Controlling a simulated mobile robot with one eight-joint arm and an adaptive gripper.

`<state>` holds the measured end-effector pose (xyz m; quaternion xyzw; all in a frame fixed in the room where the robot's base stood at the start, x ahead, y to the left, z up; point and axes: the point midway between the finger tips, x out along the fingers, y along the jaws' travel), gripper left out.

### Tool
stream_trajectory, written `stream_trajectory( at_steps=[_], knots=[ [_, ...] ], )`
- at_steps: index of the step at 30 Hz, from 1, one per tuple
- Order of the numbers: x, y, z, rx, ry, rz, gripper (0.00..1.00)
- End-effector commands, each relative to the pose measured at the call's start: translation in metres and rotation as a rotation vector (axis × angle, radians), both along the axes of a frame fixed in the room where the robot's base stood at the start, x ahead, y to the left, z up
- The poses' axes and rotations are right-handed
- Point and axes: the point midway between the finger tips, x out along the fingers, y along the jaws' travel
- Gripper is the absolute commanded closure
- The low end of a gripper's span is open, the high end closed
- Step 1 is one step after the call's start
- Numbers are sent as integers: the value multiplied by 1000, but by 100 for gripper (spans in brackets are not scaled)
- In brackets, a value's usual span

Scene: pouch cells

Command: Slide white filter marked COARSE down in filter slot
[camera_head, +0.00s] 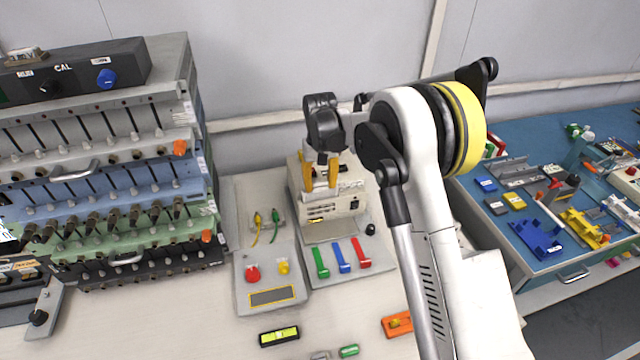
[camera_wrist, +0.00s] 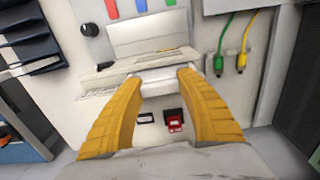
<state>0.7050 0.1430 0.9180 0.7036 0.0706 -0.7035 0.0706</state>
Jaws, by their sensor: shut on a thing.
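My gripper (camera_head: 321,176) points down over the top of a beige box-shaped device (camera_head: 340,205) on the bench. In the wrist view its two yellow fingers (camera_wrist: 162,78) are shut on a small white piece, the filter (camera_wrist: 159,76), at the edge of the device. The filter is mostly hidden, and no COARSE marking can be read. The slot opening is not clearly visible, so I cannot tell how deep the filter sits. In the wrist view a red rocker switch (camera_wrist: 174,121) and a dark socket (camera_wrist: 146,118) show on the device between the fingers.
Green, blue and red levers (camera_head: 341,257) stand in front of the device. A button panel (camera_head: 269,279) and green and yellow cables (camera_head: 267,226) are to its left. A tall rack (camera_head: 100,170) stands at far left. A blue table (camera_head: 530,140) with parts is at right.

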Motion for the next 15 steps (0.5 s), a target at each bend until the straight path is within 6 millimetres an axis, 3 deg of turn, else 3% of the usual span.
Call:
stream_trajectory(
  at_steps=[5, 6, 8, 15],
  knots=[
    [0, 0, -6, 0, 0, 0, 92],
    [0, 0, -6, 0, 0, 0, 48],
    [0, 0, -5, 0, 0, 0, 34],
    [0, 0, -5, 0, 0, 0, 34]
  ],
)
